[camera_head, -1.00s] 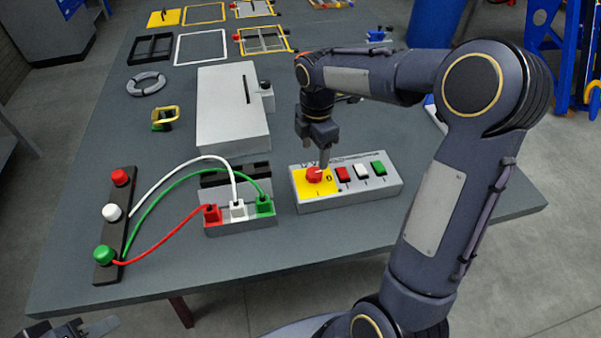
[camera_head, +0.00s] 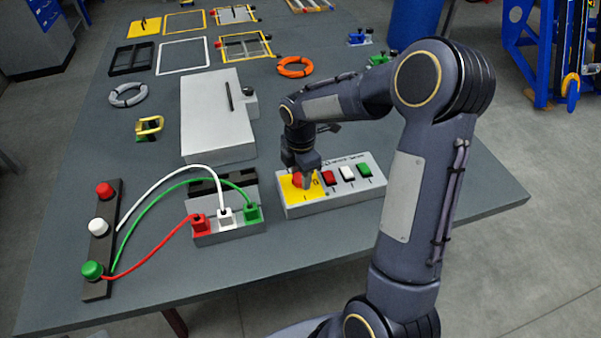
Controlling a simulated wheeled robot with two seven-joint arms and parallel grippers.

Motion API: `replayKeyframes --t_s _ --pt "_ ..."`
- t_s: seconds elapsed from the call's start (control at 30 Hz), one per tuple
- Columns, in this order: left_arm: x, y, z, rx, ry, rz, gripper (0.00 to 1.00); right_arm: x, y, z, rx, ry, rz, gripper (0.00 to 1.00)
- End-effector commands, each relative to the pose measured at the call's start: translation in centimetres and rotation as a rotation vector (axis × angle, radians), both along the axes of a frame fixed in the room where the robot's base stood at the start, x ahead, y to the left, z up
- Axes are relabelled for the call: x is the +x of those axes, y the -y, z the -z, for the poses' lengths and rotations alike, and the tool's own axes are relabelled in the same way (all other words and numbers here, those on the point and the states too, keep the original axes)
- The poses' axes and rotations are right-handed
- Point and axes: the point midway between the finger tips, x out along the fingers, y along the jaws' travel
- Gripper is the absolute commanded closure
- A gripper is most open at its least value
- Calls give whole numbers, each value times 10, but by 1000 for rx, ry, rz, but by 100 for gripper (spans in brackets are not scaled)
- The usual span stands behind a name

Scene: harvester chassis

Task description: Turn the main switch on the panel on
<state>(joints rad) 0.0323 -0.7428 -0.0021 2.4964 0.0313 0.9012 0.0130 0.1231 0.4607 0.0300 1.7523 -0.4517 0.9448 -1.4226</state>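The panel is a light grey box (camera_head: 338,198) near the front edge of the table. Its main switch, a red round knob (camera_head: 297,181), sits on a yellow plate (camera_head: 289,193) at the panel's left end. My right gripper (camera_head: 302,178) points down over the knob, with a finger at the knob's right side. The fingers overlap the knob in this view, so I cannot tell whether they grip it or only stand beside it. My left gripper is out of view.
Red, white and green rocker switches (camera_head: 347,172) line the panel's right part. Left of it stands a socket block (camera_head: 229,236) with red, white and green cables to a dark button strip (camera_head: 98,245). A grey box (camera_head: 215,130) stands behind.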

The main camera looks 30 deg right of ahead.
Motion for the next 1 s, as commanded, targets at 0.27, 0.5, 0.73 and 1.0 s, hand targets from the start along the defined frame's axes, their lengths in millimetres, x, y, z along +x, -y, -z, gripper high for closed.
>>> replayKeyframes --t_s 0.27,0.5,0.73,1.0 --pt "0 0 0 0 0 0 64 0 0 0 0 0 2 82" --pt "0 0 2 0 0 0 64 0 0 0 -1 1 55 82" --pt "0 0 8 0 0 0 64 0 0 1 -1 1 202 82" --pt "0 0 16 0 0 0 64 1 0 1 -1 2 451 82"
